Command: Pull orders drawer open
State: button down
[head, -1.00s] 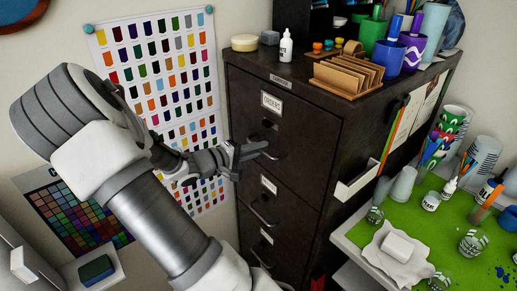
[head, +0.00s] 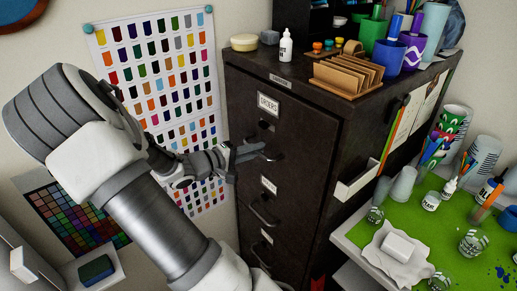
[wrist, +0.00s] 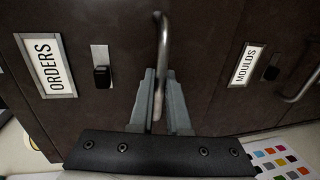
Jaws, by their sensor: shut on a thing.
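The orders drawer (head: 300,125) is the top drawer of a dark filing cabinet, with a white ORDERS label (head: 268,104) that also shows in the wrist view (wrist: 45,66). Its front stands slightly out from the cabinet. My gripper (head: 252,152) is at the drawer's curved metal handle (head: 275,157). In the wrist view, the two grey fingers (wrist: 160,105) are shut around the handle (wrist: 162,45), one on each side. A dark latch (wrist: 101,76) sits between the label and the handle.
The MOULDS drawer (wrist: 246,65) is directly below, with its own handle (head: 264,212). A bottle (head: 286,46) and a wooden sorter (head: 348,76) stand on the cabinet. A cluttered green worktop (head: 400,215) is at the right. A colour chart (head: 160,80) hangs at the left.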

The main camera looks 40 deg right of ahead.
jog(key=f+v, duration=0.3)
jog(key=v, duration=1.2)
jog(key=a+f+v, duration=0.1)
jog(key=f+v, duration=0.2)
jog(key=v, duration=1.3)
jog(key=shift+w+a, duration=0.2)
jog(key=shift+w, duration=0.05)
jog(key=c, duration=0.9)
grip_release()
jog(key=shift+f, duration=0.1)
jog(key=v, duration=1.7)
jog(key=shift+a, duration=0.15)
jog(key=shift+w+a, duration=0.1)
